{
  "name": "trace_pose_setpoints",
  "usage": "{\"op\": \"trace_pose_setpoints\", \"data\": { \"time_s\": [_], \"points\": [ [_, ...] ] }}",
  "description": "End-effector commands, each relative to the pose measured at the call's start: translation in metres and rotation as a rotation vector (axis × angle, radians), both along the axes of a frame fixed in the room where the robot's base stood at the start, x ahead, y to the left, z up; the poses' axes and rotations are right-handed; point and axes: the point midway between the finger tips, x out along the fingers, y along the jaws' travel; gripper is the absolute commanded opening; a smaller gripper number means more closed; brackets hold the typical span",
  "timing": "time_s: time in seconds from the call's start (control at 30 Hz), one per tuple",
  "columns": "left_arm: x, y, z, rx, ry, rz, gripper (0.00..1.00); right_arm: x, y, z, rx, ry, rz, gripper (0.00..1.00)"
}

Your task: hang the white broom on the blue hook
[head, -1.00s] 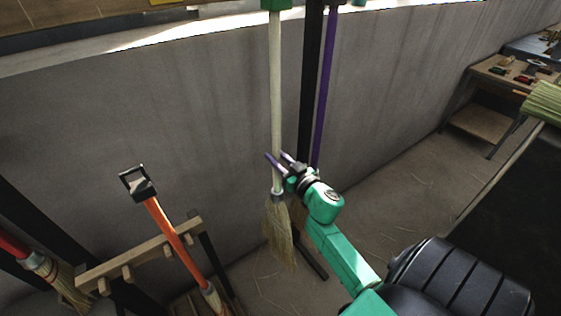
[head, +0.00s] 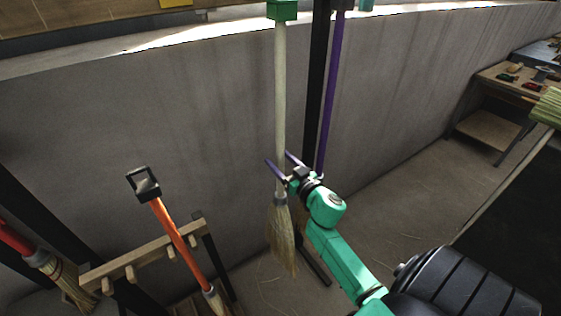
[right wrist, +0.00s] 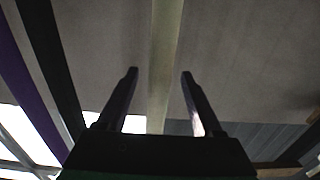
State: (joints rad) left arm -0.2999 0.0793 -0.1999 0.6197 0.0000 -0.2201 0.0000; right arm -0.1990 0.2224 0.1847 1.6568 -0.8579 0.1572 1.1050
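The white broom (head: 279,110) hangs upright, its pale handle rising into a green holder (head: 283,10) at the top edge and its straw bristles (head: 282,240) below. My right gripper (head: 278,160) is open at the lower handle, just above the bristles, with one finger on each side. In the right wrist view the handle (right wrist: 162,60) runs between the spread fingers (right wrist: 160,73), with a gap on both sides. A small teal piece (head: 366,5) shows at the top edge; whether it is the blue hook I cannot tell. My left gripper is out of view.
A black post (head: 317,70) and a purple pole (head: 329,100) stand just right of the broom. A wooden rack (head: 150,250) with an orange-handled tool (head: 168,225) is at lower left, beside a red-handled broom (head: 55,270). A workbench (head: 500,85) stands at far right.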

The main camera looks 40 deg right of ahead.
Motion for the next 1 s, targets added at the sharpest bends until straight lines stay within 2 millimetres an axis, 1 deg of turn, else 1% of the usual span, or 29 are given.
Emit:
{"op": "trace_pose_setpoints", "data": {
  "time_s": [0.27, 0.37, 0.47, 0.57, 0.7, 0.8, 0.9, 1.0],
  "points": [
    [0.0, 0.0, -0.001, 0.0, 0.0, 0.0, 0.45, -0.002, 0.0, -0.004, 0.001, 0.008, -0.002, 0.67],
    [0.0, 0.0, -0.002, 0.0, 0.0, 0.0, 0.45, -0.01, 0.0, -0.005, 0.001, 0.008, -0.001, 0.67],
    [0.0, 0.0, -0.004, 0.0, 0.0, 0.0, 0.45, -0.029, 0.001, -0.005, 0.001, 0.009, -0.001, 0.67],
    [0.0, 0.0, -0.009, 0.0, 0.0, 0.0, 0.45, -0.056, 0.002, -0.006, 0.002, 0.009, -0.001, 0.67],
    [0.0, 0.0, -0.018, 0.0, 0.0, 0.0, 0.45, -0.098, 0.002, -0.006, 0.002, 0.008, -0.003, 0.67],
    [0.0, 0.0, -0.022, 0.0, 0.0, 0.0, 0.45, -0.123, 0.002, -0.005, 0.001, 0.007, -0.003, 0.67],
    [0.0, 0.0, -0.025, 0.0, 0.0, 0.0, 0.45, -0.139, 0.003, -0.003, 0.001, 0.004, -0.002, 0.67],
    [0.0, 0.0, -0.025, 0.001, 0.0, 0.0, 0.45, -0.146, 0.003, -0.001, 0.0, 0.001, -0.001, 0.67]
  ]
}}
